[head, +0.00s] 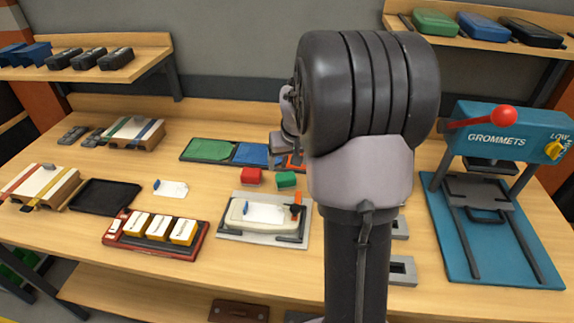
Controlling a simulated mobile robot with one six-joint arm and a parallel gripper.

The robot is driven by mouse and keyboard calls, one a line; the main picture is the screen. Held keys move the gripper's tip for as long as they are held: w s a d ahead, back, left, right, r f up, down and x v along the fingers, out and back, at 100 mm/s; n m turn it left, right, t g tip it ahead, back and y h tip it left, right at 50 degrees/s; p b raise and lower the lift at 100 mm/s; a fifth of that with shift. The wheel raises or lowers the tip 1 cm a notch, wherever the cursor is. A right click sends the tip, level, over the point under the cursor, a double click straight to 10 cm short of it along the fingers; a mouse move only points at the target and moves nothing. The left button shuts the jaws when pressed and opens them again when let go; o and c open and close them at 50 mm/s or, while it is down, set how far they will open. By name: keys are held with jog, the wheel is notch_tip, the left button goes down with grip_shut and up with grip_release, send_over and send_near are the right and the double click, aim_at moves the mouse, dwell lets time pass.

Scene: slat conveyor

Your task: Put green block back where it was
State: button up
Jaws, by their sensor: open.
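The green block (286,180) sits on the wooden table near the middle, just right of the red block (251,177), with a small gap between them. My gripper (287,150) shows in part behind my large arm link, at the right end of a tray with coloured sections. It is open, and no block shows in it. It is behind and apart from the green block. Its fingertips are hard to make out.
The tray has a green section (208,150), a blue section (252,154) and an orange section (296,163). A white fixture (230,236) stands in front of the blocks. A blue grommet press (440,235) stands at right. My arm hides the table's middle right.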

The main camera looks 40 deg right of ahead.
jog(key=s+a+r+y, duration=0.1)
jog(key=s+a+r, duration=0.1)
jog(key=a+r, duration=0.35)
jog(key=s+a+r+t, duration=0.1)
jog(key=s+a+r, duration=0.15)
jog(key=a, duration=0.55)
jog(key=s+a+r+y, duration=0.1)
jog(key=s+a+r, duration=0.2)
jog(key=a, duration=0.4)
jog(key=s+a+n+y, duration=0.1)
jog(key=s+a+y, duration=0.1)
jog(key=s+a, duration=1)
jog(key=shift+s+a+t, duration=0.15)
jog(key=shift+s+t, duration=0.25)
jog(key=shift+s, duration=0.4)
